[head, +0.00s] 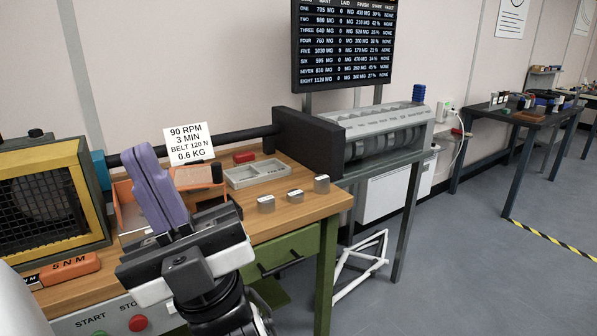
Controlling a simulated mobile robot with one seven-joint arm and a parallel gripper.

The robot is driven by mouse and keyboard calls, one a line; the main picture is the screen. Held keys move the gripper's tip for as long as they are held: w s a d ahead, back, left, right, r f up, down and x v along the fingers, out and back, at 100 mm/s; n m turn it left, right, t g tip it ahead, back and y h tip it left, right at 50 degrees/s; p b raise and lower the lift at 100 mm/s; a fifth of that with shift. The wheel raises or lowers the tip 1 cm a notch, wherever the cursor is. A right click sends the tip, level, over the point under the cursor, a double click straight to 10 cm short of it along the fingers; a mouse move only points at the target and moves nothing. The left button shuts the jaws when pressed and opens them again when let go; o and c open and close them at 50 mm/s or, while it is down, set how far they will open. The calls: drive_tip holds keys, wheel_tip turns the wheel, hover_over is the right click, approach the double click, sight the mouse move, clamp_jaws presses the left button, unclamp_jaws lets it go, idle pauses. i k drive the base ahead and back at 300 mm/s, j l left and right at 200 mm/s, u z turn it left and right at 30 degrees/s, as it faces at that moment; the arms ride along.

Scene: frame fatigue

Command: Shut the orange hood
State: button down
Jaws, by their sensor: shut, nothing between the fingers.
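An orange-edged hood (128,207) stands on the wooden workbench, between the yellow-framed guard and the grey tray. My gripper and arm hide much of it. Orange edging shows on both sides of my gripper, and I cannot tell how far open the hood is. My gripper (143,150) has purple fingers, closed together with nothing between them. They point up and slightly left in front of the hood. I cannot tell whether they touch it.
The yellow-framed guard (42,195) is left, with an orange SNM block (69,269) before it. A grey tray (255,173) and small metal blocks (266,202) lie right. A dark shaft (235,135) runs behind. Start and stop buttons (138,323) are at front.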

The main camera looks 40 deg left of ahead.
sight(194, 177)
drive_tip(key=i+l, duration=0.15)
drive_tip(key=i, duration=0.2)
drive_tip(key=i+l, duration=0.1)
drive_tip(key=i, duration=0.2)
drive_tip(key=i+l+u, duration=0.55)
drive_tip(key=i, duration=0.15)
drive_tip(key=u, duration=1.8)
